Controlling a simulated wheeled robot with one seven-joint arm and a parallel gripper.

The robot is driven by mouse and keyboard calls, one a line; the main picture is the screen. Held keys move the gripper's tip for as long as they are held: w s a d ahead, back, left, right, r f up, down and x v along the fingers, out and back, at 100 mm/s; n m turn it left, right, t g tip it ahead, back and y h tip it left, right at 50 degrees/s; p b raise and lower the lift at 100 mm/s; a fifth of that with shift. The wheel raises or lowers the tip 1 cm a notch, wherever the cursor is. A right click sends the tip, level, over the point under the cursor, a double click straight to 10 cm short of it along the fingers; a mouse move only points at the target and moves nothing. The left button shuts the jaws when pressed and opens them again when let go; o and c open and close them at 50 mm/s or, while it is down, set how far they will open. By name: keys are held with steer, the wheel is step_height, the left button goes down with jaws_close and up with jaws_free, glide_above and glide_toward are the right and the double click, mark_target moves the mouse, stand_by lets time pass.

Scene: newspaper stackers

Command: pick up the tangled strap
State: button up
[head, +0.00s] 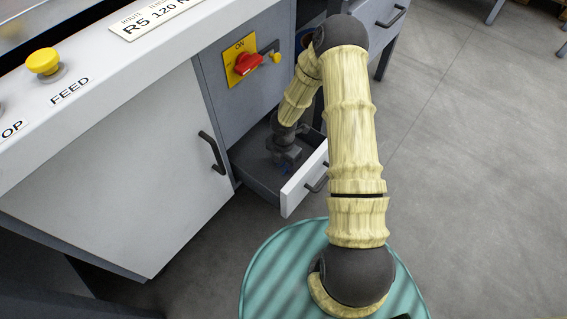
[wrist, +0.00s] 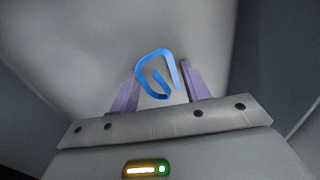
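The tangled strap (wrist: 154,72) is a bright blue, curled loop in the wrist view, lying between the tips of my two purple fingers. My gripper (wrist: 162,76) has its fingers spread apart on either side of the strap. I cannot tell whether either finger touches it. In the head view my gripper (head: 284,153) is down inside the pulled-out drawer (head: 262,183), and the strap cannot be made out there.
The drawer's white front (head: 304,180) and its walls stand close around my gripper. A red switch on a yellow plate (head: 241,62) is on the cabinet above. A closed white door (head: 135,180) is to the left. The floor at right (head: 470,180) is clear.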

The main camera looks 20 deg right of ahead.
steer(key=c, duration=0.6)
step_height(320, 180, up, 10)
steer(key=p, duration=0.7)
